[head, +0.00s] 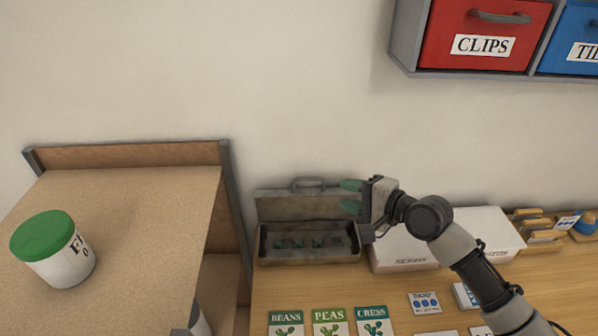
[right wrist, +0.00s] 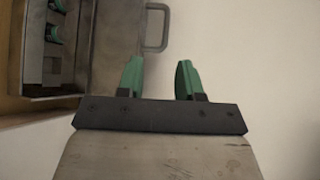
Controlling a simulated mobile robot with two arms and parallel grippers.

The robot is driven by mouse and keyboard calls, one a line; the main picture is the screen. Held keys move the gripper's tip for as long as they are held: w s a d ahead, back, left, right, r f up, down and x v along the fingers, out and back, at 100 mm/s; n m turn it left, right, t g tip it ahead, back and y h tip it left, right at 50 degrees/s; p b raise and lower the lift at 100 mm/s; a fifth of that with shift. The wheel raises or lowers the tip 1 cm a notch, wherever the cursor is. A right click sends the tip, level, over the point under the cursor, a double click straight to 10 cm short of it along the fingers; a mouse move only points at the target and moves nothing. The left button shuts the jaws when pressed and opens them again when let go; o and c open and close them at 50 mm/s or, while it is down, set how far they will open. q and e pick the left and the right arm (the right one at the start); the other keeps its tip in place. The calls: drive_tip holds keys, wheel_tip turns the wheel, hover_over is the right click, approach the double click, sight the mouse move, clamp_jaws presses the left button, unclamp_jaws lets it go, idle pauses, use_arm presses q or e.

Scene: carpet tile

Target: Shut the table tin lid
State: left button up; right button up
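The table tin (head: 308,261) is a grey metal box on the wooden table against the wall, with its lid (head: 283,208) raised at the back and a handle on the lid's upper edge. Several small green-and-dark items lie inside. My right gripper (head: 350,195) is open and empty beside the upper right edge of the lid. In the right wrist view, its green fingertips (right wrist: 160,78) are apart, with the lid (right wrist: 112,45) and its handle beyond them; contact with the lid cannot be told. The tin's open body (right wrist: 40,91) shows at the left there. My left gripper is not in view.
A white box (head: 405,258) stands right of the tin, partly behind my right arm. Seed packets (head: 329,322) and cards lie in front. A wooden shelf unit (head: 140,195) with a green-lidded jar (head: 60,262) rises at left. Red and blue drawers (head: 475,25) hang above.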

sight(312, 180)
drive_tip(key=x, duration=0.3)
drive_tip(key=p+x, duration=0.1)
drive_tip(key=x, duration=0.2)
drive_tip(key=r+p+x, duration=0.1)
drive_tip(key=x, duration=0.2)
drive_tip(key=shift+w, duration=0.15)
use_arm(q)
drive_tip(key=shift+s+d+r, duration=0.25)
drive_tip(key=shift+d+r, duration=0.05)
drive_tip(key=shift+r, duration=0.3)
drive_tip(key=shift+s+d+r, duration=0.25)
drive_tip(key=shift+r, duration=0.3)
use_arm(e)
drive_tip(key=shift+w+a+f, duration=0.25)
drive_tip(key=shift+w+a, duration=0.05)
drive_tip(key=shift+w, duration=0.05)
drive_tip(key=shift+c, duration=0.3)
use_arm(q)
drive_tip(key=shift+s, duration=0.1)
use_arm(e)
clamp_jaws()
